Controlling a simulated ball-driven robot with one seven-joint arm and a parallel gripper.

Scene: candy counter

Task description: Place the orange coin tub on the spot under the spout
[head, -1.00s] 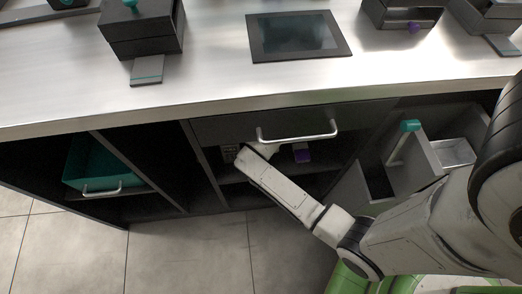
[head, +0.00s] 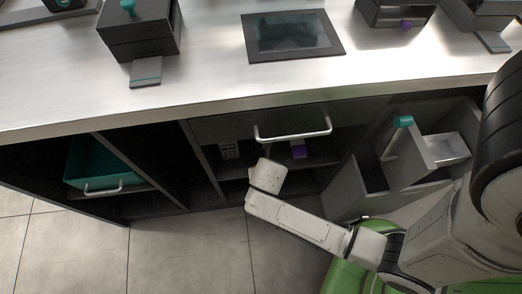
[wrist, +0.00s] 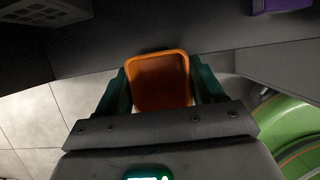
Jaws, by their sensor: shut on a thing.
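The orange coin tub (wrist: 160,80) is held between the dark teal fingers of my gripper (wrist: 161,86) in the wrist view. My gripper is shut on it, one finger on each side, and I look down into its open top. In the head view the wrist end of my arm is low, in front of the open shelf; the tub and fingers are hidden there. On the counter stand dark dispensers: one with a teal knob (head: 138,38) and a grey pad (head: 146,72) in front, one with a purple knob (head: 394,14). I cannot tell which has the spout.
The counter (head: 210,80) holds a dark screen (head: 292,36). Below it are a drawer handle (head: 293,133), a shelf with a purple item (head: 298,150) and a grey keypad-like box (head: 229,150), and a teal bin (head: 100,163) at left.

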